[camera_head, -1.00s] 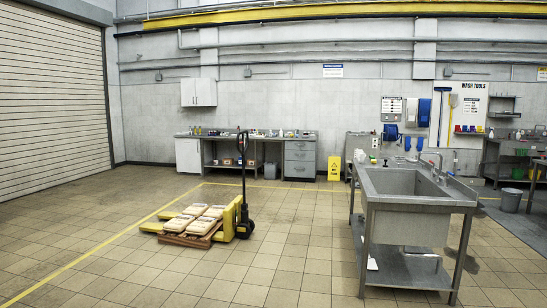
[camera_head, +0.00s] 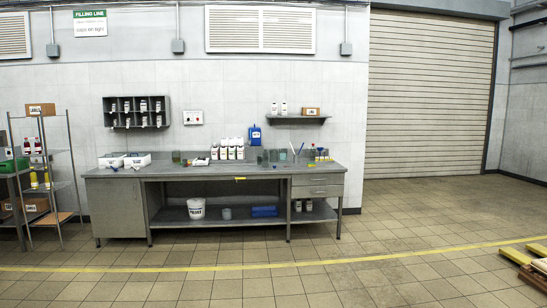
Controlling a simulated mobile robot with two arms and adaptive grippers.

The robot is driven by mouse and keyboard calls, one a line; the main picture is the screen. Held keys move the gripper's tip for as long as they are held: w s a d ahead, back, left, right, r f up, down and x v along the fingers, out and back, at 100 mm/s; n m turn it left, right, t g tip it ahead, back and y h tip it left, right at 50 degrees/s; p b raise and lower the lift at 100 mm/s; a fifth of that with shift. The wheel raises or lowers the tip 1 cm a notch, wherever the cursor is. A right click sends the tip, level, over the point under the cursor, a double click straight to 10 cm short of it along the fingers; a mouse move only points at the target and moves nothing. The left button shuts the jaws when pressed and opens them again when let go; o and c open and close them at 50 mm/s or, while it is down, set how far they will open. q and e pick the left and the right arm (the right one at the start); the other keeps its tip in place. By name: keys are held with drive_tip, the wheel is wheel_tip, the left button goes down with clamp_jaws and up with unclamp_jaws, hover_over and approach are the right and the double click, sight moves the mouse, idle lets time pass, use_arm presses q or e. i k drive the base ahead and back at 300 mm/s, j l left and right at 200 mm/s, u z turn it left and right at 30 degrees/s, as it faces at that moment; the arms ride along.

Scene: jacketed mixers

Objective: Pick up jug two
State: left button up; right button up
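No jug that I can single out as jug two shows in the head view. A blue container (camera_head: 255,136) stands at the back of a long grey workbench (camera_head: 190,171) against the wall. To its left is a group of white bottles (camera_head: 231,148) with dark labels. These are too small to read. Glass-like greenish vessels also stand on the bench. Neither of my grippers is in view.
A white bucket (camera_head: 196,208) and a blue bin (camera_head: 264,211) sit on the bench's lower shelf. A wire rack (camera_head: 62,184) stands at left, a roller door (camera_head: 428,95) at right. A pallet's edge (camera_head: 537,266) shows at far right. The tiled floor in front is clear.

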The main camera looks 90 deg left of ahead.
sight(283, 152)
drive_tip(key=u, duration=2.75)
drive_tip(key=i+u, duration=0.1)
drive_tip(key=i, duration=4.85)
drive_tip(key=j, duration=0.1)
